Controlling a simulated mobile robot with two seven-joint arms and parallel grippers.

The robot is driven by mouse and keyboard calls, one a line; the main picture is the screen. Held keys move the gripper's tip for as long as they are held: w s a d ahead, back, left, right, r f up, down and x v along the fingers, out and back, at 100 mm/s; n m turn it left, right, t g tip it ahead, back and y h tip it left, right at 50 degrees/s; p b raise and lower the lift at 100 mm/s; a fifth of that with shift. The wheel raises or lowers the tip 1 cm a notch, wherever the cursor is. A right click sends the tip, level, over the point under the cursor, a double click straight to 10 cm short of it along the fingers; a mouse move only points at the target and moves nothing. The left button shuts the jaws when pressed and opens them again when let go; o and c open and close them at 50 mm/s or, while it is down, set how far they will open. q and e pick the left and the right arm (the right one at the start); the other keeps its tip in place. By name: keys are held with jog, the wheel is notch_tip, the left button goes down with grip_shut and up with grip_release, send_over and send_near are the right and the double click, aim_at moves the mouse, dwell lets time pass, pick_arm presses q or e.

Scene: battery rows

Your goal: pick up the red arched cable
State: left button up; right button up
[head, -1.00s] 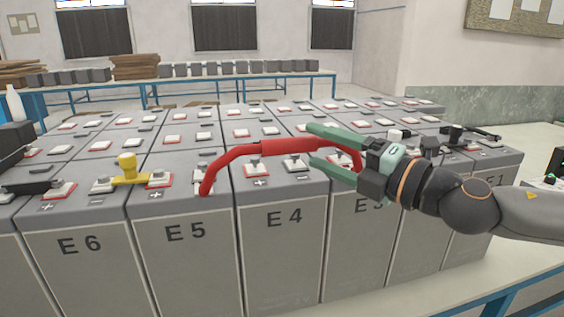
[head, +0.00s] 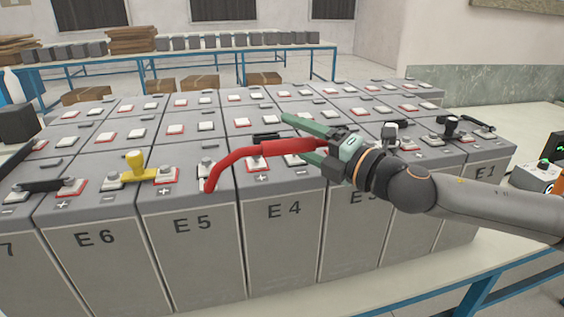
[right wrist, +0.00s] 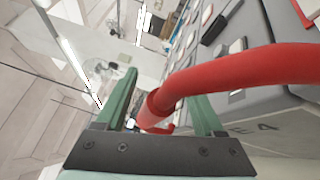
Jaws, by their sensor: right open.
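The red arched cable (head: 236,158) stands over the battery tops, its left end at a terminal of the battery marked E 5. Its right end is hidden behind my right gripper in the head view. My right gripper (head: 294,137) is open, with one finger above and one below the thick red middle of the arch. In the right wrist view the cable (right wrist: 240,68) crosses in front of one finger and bends down between the fingers of my right gripper (right wrist: 165,88). I cannot tell whether a finger touches it. My left gripper is not in view.
Rows of grey batteries (head: 195,265) fill the bench. Black connectors (head: 452,125) stand on the tops at the right. A back table (head: 100,62) holds boxes and planks.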

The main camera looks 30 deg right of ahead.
grip_shut()
dwell(0.5)
dwell(0.9)
